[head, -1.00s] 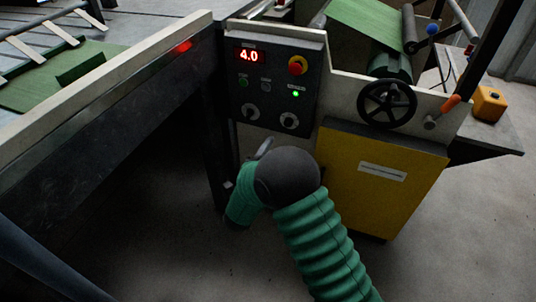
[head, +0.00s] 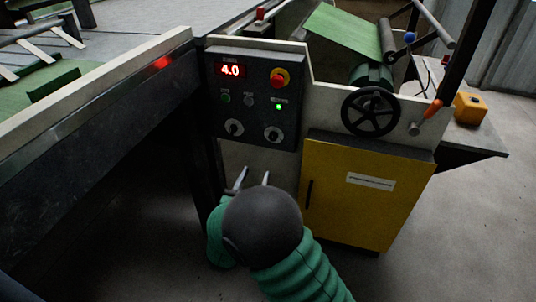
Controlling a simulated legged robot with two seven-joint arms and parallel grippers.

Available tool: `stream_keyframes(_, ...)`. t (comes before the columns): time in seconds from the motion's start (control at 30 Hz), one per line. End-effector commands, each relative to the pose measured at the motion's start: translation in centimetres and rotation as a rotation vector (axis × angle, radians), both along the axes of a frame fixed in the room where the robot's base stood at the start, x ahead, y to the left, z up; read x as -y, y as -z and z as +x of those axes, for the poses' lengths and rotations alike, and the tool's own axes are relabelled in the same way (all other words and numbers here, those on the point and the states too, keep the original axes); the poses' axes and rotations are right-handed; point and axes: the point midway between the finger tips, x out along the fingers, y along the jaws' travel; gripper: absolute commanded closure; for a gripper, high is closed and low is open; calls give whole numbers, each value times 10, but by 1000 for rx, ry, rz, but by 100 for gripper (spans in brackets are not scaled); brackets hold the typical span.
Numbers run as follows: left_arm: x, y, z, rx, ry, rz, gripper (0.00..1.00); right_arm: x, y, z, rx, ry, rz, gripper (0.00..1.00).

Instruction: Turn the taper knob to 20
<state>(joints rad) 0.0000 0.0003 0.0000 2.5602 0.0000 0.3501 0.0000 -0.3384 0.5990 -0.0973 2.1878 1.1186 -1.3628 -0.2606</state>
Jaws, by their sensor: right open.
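The dark control panel (head: 254,98) carries two round knobs with pale dials low on its face, a left knob (head: 234,128) and a right knob (head: 273,134). Their labels are too small to read, so I cannot tell which is the taper knob. A red display (head: 231,70) above reads 4.0. My right gripper (head: 252,179) is open and empty below the panel. Its two thin fingers point up towards the knobs and appear apart from them. My dark wrist hides the gripper's base. My left gripper is not in view.
A red and yellow stop button (head: 279,78), small buttons and a lit green lamp (head: 279,106) sit above the knobs. A black handwheel (head: 371,111) and a yellow cabinet (head: 367,190) stand to the right. A long dark machine beam (head: 90,135) runs along the left.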

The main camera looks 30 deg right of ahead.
Motion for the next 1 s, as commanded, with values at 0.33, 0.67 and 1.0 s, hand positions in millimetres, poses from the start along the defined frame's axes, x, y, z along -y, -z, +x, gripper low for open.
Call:
stream_keyframes(0.33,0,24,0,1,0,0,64,25,4,18,-134,1,-121,52)
stream_keyframes(0.67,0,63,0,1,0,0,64,88,5,77,-130,0,-121,52)
stream_keyframes(1.0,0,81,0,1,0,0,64,124,0,112,-132,-3,-119,52)
